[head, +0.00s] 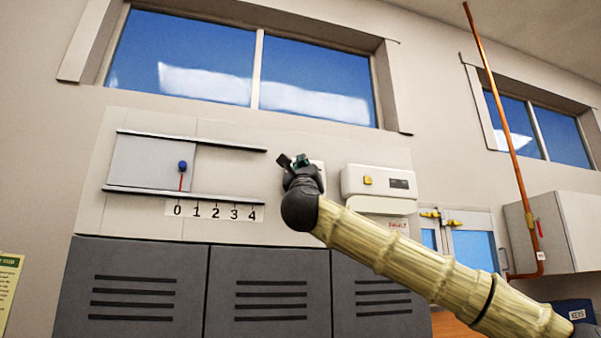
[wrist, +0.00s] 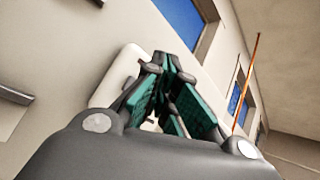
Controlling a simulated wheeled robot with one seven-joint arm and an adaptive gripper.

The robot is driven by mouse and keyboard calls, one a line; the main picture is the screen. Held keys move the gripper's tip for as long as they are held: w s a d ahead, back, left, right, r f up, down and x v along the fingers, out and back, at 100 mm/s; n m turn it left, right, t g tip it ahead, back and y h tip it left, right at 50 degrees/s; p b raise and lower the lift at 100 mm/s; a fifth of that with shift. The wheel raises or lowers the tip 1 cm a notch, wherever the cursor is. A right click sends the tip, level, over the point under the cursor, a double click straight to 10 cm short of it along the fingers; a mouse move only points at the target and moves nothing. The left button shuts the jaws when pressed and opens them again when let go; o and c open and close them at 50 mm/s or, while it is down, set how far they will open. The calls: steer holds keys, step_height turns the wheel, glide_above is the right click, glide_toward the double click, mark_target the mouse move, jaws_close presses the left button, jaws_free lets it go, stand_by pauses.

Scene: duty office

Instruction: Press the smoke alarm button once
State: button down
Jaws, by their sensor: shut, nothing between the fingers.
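My gripper (head: 294,161) is raised in front of the wall panel, its dark and green fingers pointing up and away. In the wrist view the fingers (wrist: 168,65) come together at the tips, shut and empty. A white rounded housing (wrist: 118,68) is on the wall just behind the fingers.
Left on the panel is a slider plate (head: 140,163) with a blue knob (head: 182,165) above a scale numbered 0 to 4. Grey vented lockers (head: 135,260) stand below. At right are a copper pipe (head: 505,130) and a white cabinet (head: 570,233).

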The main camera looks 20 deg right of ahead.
steer(key=shift+w, duration=0.85)
steer(key=shift+w+a+f, duration=0.1)
steer(key=shift+w, duration=0.1)
stand_by(0.9)
steer(key=shift+w, duration=0.2)
steer(key=shift+w, duration=0.4)
stand_by(0.9)
steer(key=shift+s+b, duration=0.1)
steer(key=shift+b, duration=0.3)
steer(key=shift+s+b, duration=0.6)
steer(key=shift+s, duration=0.15)
